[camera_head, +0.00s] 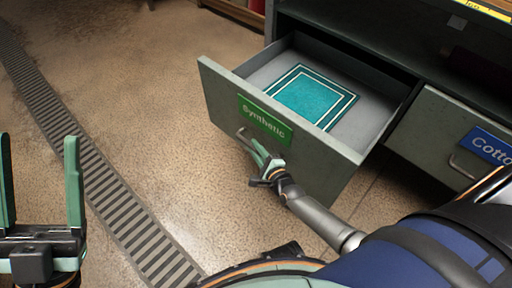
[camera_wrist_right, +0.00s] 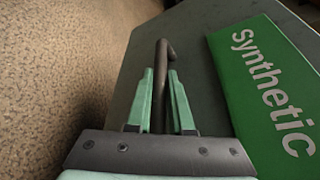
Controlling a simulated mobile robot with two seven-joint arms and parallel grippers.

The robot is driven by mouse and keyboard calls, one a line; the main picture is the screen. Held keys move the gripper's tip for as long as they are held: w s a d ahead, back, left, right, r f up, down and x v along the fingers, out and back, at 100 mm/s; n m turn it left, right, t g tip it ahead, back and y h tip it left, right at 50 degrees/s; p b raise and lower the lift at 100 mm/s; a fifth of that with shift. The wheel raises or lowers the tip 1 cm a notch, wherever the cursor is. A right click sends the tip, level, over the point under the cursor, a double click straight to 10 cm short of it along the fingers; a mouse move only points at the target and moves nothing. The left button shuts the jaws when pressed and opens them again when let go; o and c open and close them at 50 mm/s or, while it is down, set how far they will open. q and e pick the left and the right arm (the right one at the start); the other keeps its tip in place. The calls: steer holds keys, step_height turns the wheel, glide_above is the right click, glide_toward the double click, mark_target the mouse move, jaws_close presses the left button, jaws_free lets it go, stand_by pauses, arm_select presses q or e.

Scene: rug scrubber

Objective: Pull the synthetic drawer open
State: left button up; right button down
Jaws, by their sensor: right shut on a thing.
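The synthetic drawer (camera_head: 310,160) stands pulled out of the cabinet, with its inside in view. Its front carries a green label (camera_head: 265,119) reading "Synthetic", which also shows in the right wrist view (camera_wrist_right: 268,85). My right gripper (camera_head: 262,158) is at the drawer front, shut on the bar handle (camera_head: 243,136). In the right wrist view the handle (camera_wrist_right: 161,75) runs between the two green fingers. My left gripper (camera_head: 38,185) is at the left edge of the head view, its fingers wide apart with nothing between them.
A teal rug with white borders (camera_head: 312,96) lies in the drawer. A closed drawer with a blue label (camera_head: 490,145), partly cut off, is to the right in the dark cabinet (camera_head: 420,60). A floor grate (camera_head: 110,205) crosses the left. The brown floor (camera_head: 150,90) is clear.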

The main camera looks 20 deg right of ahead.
steer(key=c, duration=0.8)
jaws_free()
steer(key=shift+r, duration=0.1)
